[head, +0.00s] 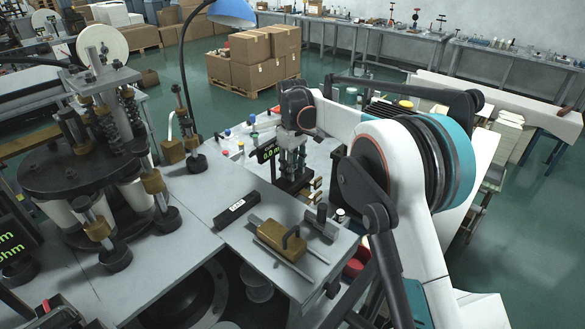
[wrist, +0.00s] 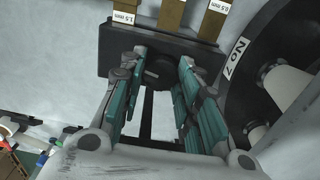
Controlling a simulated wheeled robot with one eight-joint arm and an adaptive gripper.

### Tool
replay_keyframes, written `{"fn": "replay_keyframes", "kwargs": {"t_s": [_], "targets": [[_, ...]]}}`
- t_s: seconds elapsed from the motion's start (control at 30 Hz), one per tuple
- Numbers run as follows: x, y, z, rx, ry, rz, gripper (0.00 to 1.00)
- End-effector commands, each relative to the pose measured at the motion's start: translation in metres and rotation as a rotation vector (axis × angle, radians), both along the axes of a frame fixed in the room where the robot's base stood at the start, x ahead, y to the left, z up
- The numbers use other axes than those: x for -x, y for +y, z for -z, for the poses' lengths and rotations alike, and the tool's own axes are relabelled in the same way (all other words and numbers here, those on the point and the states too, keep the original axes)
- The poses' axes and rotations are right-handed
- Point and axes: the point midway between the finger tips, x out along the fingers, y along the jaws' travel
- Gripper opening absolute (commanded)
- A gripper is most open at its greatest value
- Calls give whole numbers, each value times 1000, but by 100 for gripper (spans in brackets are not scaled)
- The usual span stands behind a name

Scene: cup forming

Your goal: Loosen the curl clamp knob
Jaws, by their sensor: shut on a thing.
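The curl clamp knob (wrist: 164,68) is a dark round piece on a black block (wrist: 112,48) in the wrist view. My gripper (wrist: 158,72) has its two teal-padded fingers on either side of the knob and is shut on it. The exact contact at the fingertips is dark and hard to make out. In the head view my gripper (head: 290,170) points down at the far part of the grey bench. The knob is hidden there behind the fingers.
Brass blocks (wrist: 171,14) with millimetre labels stand just beyond the black block. A black turntable (wrist: 262,50) marked "No 7" is close on the right in the wrist view.

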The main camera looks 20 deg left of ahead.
Motion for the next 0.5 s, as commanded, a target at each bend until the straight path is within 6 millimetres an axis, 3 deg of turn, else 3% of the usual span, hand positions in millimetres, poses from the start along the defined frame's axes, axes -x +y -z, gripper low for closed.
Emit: {"fn": "replay_keyframes", "kwargs": {"t_s": [0.3,0.33,0.4,0.5], "targets": [[0,0,0,0,0,0,6],[0,0,0,0,0,0,35],[0,0,0,0,0,0,51],[0,0,0,0,0,0,51]]}}
